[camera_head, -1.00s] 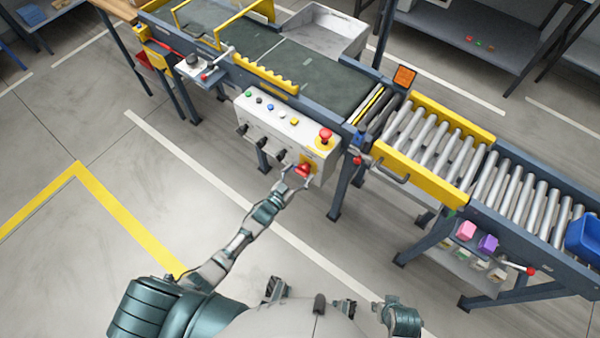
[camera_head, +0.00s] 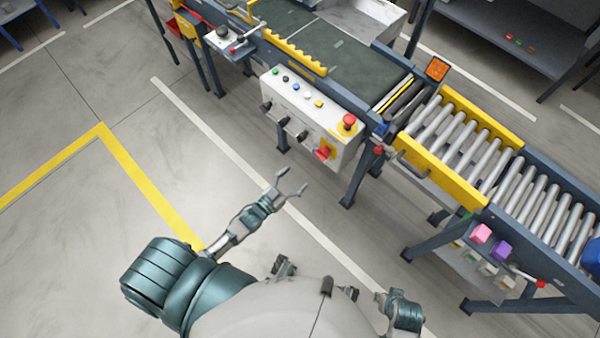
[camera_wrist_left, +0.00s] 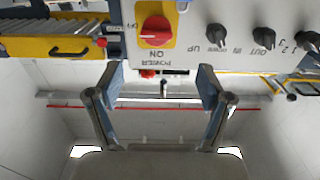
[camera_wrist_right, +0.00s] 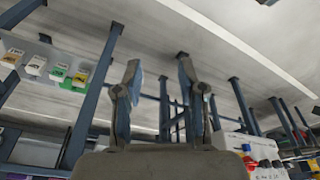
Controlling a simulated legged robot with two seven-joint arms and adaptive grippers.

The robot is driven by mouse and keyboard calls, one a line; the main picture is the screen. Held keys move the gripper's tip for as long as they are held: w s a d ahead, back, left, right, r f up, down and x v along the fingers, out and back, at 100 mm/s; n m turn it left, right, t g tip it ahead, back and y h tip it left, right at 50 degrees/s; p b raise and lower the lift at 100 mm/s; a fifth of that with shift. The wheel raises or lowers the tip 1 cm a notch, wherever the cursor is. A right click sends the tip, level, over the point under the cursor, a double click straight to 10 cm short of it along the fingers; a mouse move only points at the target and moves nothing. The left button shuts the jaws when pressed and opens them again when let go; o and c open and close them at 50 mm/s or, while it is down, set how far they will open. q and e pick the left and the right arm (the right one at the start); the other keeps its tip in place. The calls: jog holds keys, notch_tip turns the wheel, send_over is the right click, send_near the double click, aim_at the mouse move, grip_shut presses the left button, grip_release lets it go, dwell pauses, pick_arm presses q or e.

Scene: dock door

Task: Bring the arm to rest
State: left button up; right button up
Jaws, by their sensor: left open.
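My left gripper (camera_head: 291,184) is open and empty over bare floor in the head view, apart from the control box. The left wrist view shows its two fingers (camera_wrist_left: 162,85) spread, with nothing between them. The white control box (camera_head: 300,112) carries a red rotary power switch (camera_head: 322,153) on a yellow plate. That switch shows large in the left wrist view (camera_wrist_left: 155,30), with its handle lying roughly crosswise. My right gripper shows in the right wrist view (camera_wrist_right: 160,75), its fingers apart and empty. In the head view the right arm is low by my body.
A roller conveyor (camera_head: 455,140) with a yellow guard (camera_head: 440,170) stands to the right of the box. A red emergency button (camera_head: 348,121) sits on the box top. Pink (camera_head: 480,233) and purple (camera_head: 501,249) blocks lie under the conveyor. The floor at left is clear.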

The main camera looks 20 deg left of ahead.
pick_arm(q)
jog(key=shift+d, duration=0.1)
pick_arm(e)
jog(key=shift+d, duration=0.1)
dwell(0.3)
pick_arm(q)
jog(key=s+f+n+g+y+p, duration=0.1)
jog(key=s+f+g+y+p, duration=0.2)
jog(key=s+f+g, duration=0.4)
jog(key=s+f+n+g+y+p, duration=0.1)
jog(key=s+f+g+y+p, duration=0.2)
jog(key=s+f+g, duration=0.5)
jog(key=s+a+f+p, duration=0.1)
jog(key=s+f, duration=0.5)
jog(key=s, duration=0.7)
pick_arm(e)
jog(key=s+f, duration=0.2)
jog(key=f, duration=0.7)
jog(key=s+f, duration=0.1)
jog(key=f, duration=0.8)
jog(key=shift+s+d+f+g, duration=0.2)
jog(key=shift+s+g, duration=0.1)
jog(key=shift+s, duration=0.1)
pick_arm(q)
jog(key=shift+w, duration=0.15)
jog(key=shift+c, duration=0.2)
pick_arm(e)
jog(key=shift+a, duration=0.1)
